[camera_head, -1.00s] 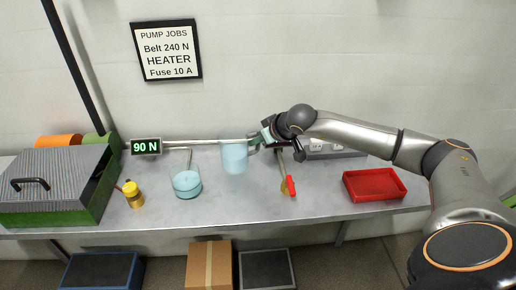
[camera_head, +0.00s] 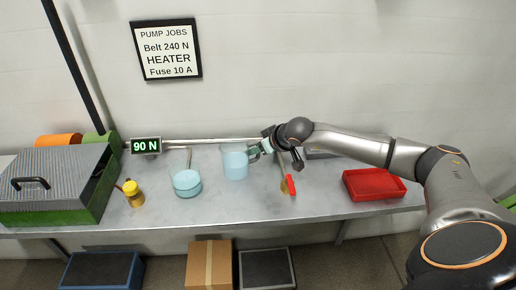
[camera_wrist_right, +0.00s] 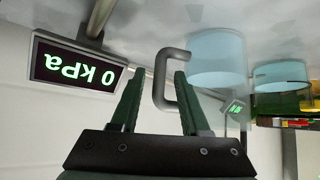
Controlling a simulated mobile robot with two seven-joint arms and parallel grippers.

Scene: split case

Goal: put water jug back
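The water jug (camera_head: 235,165) is a clear light blue vessel standing upright on the grey table (camera_head: 240,208), near the middle; it also shows upside down in the right wrist view (camera_wrist_right: 217,60). Its grey handle (camera_wrist_right: 159,80) faces my right gripper (camera_wrist_right: 155,82). The two dark fingers are spread apart with the handle's outer part between them; the handle lies close to one finger, and contact is unclear. In the head view the right gripper (camera_head: 259,150) is at the jug's right side. My left gripper is out of view.
A round vessel of blue liquid (camera_head: 187,184) stands left of the jug. A red-handled tool (camera_head: 291,184) and a red tray (camera_head: 375,196) are to the right. A yellow-capped jar (camera_head: 134,194), green case (camera_head: 55,210) and 90 N display (camera_head: 146,146) are left. The front middle table is clear.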

